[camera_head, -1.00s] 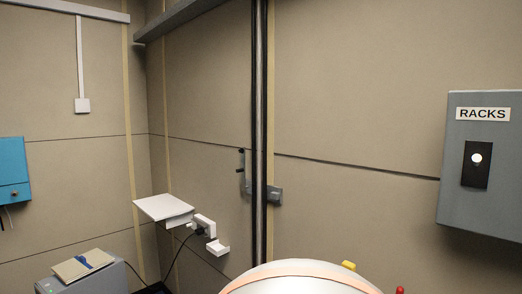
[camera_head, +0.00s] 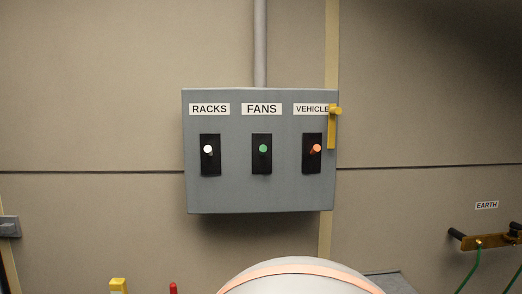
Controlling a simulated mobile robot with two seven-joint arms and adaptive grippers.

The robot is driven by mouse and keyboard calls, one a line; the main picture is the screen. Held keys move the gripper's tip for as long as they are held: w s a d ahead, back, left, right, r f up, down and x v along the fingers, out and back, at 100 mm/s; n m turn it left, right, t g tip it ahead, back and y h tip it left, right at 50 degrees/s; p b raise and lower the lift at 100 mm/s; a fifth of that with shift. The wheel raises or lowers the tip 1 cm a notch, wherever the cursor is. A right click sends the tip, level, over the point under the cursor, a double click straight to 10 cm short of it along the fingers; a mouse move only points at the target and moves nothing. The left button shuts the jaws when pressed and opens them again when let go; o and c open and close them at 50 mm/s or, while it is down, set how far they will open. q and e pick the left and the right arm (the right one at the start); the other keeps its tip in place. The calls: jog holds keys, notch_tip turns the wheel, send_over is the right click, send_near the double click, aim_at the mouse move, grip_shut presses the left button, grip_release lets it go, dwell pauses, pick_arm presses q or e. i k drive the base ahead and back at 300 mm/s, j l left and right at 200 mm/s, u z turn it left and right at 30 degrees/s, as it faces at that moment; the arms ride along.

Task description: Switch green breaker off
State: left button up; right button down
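A grey breaker box (camera_head: 236,191) hangs on the wall in the middle of the head view, with three breakers side by side. The green-knobbed breaker (camera_head: 263,149) is in the centre under the FANS label (camera_head: 261,109). A white-knobbed breaker (camera_head: 208,149) is to its left under RACKS. An orange-knobbed breaker (camera_head: 316,148) is to its right under VEHICLE. All three knobs sit near mid-height on their black plates; I cannot tell on from off. Neither of my grippers is in view.
A yellow lever or latch (camera_head: 332,127) is at the box's right edge, partly covering the VEHICLE label. A terminal bar (camera_head: 485,241) with green wires is at the right under an EARTH label. A rounded white shape (camera_head: 300,270), a yellow item (camera_head: 118,286) and a red-tipped item (camera_head: 173,287) show at the bottom.

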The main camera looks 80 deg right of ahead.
aim_at(263, 148)
jog(key=z, duration=2.55)
jog(key=l, duration=0.7)
jog(key=i+j, duration=0.15)
jog(key=j, duration=0.2)
jog(key=i+j, duration=0.1)
jog(key=j, duration=0.25)
